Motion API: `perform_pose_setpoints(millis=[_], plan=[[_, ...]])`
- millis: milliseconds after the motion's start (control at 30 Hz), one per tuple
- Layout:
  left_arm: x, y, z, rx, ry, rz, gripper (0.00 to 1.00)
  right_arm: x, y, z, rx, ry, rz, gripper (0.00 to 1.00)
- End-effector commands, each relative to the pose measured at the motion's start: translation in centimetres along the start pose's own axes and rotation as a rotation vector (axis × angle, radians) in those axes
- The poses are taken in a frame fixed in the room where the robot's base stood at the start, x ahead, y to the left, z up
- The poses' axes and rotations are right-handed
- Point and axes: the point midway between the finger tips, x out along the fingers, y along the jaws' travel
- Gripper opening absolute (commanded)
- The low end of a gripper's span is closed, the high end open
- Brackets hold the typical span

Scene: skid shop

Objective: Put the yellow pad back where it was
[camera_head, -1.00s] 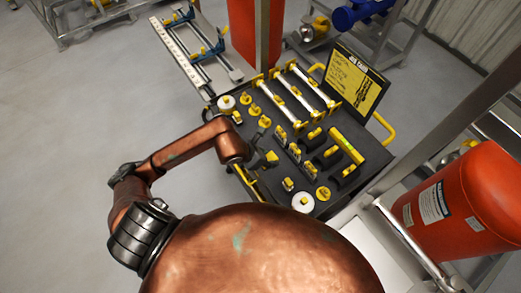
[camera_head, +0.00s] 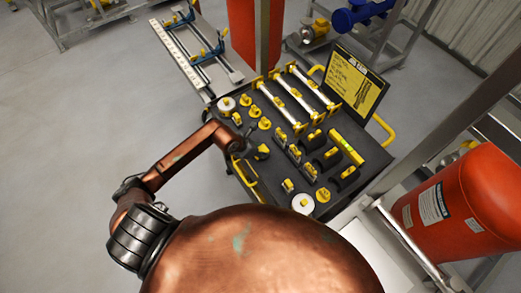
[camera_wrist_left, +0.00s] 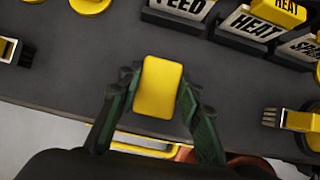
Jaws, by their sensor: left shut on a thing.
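The yellow pad (camera_wrist_left: 161,88) is a small rounded rectangular block in the left wrist view. My left gripper (camera_wrist_left: 159,95) is shut on it, with one dark green finger on each side. In the head view the yellow pad (camera_head: 262,151) is a small patch at the end of my left gripper (camera_head: 254,146), over the near left part of the dark tool board (camera_head: 270,186). I cannot tell whether the pad touches the board. My right gripper is not in view.
Black-and-white blocks marked FEED (camera_wrist_left: 180,5) and HEAT (camera_wrist_left: 252,27) stand beyond the pad. A yellow brush-like piece (camera_wrist_left: 291,119) lies to the right. Several yellow-topped pieces and white-and-yellow bars (camera_head: 288,98) fill the board.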

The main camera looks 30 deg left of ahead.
Motion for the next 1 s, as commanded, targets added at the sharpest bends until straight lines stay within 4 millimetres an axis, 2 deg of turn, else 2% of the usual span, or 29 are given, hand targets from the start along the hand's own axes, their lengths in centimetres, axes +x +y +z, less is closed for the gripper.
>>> perform_pose_setpoints(millis=[267,300,533,833,1000], plan=[[0.2,0.0,-0.1,0.001,-0.001,0.001,0.1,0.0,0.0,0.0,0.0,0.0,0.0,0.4],[0.2,0.0,-0.1,0.001,0.0,0.001,0.35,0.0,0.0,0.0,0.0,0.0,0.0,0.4],[0.2,0.0,-0.1,0.001,0.0,0.001,0.5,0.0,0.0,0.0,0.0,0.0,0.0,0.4],[0.0,0.0,-0.1,0.001,-0.001,0.001,0.5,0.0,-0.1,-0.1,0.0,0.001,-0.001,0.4],[-1.8,0.1,-0.1,0.004,-0.001,0.004,0.5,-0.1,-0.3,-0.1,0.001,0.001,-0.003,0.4]])
